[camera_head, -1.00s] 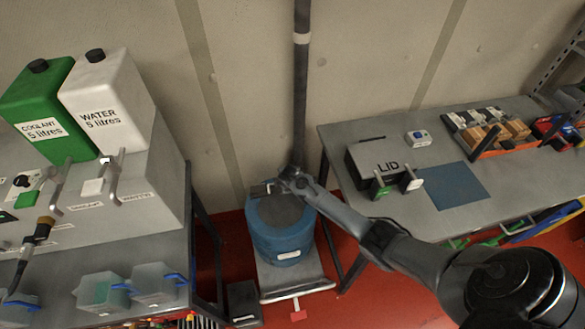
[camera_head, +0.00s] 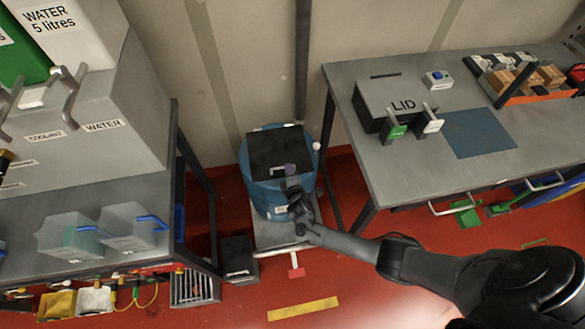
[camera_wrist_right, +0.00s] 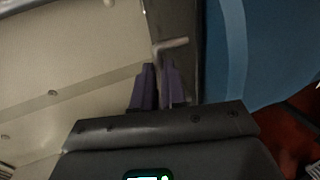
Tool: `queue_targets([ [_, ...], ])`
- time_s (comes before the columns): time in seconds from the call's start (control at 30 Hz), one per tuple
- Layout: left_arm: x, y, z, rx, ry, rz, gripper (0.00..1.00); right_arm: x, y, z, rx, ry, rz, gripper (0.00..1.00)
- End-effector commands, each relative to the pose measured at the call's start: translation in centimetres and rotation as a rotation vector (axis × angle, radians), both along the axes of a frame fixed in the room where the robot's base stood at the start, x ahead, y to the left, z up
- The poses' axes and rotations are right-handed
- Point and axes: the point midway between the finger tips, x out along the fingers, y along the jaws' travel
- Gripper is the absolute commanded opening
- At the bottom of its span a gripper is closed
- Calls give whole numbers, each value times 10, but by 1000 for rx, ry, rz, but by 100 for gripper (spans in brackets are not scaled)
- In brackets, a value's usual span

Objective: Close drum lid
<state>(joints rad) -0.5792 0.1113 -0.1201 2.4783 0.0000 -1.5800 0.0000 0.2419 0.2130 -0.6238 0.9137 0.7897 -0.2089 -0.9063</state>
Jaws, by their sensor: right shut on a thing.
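The blue drum (camera_head: 263,198) stands on a grey platform between the two benches. Its dark square lid (camera_head: 272,150) lies across the drum top; I cannot tell whether it sits flush. My right gripper (camera_head: 289,171) is at the lid's front edge, its arm coming in from the lower right. In the right wrist view, the purple fingertips (camera_wrist_right: 157,86) are shut on a pale handle (camera_wrist_right: 171,45) next to the dark lid, with the blue drum wall (camera_wrist_right: 262,55) on the right. The left gripper is not in view.
The left bench (camera_head: 140,188) holds clear tubs and water and coolant containers. The right bench (camera_head: 400,168) holds a grey box marked LID (camera_head: 396,98) and a blue mat (camera_head: 478,134). A dark box (camera_head: 238,259) stands left of the platform (camera_head: 268,234).

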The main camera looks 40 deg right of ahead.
Motion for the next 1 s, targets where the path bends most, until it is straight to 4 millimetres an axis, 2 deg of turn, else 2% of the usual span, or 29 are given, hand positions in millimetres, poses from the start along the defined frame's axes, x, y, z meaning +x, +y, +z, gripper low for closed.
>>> queue_targets([
  [0.1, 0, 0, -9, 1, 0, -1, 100, -1, 1, -10, 0, 1, 0, 0],
  [0.6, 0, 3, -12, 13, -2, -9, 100, -5, 1, -20, 2, 19, 0, 0],
  [0.63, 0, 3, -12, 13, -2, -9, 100, -5, 1, -20, 2, 19, 0, 13],
  [0.8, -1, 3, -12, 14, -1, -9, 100, -5, 1, -19, 1, 17, 1, 37],
  [1.0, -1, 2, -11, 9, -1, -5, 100, -5, 2, -16, 1, 13, 1, 37],
])
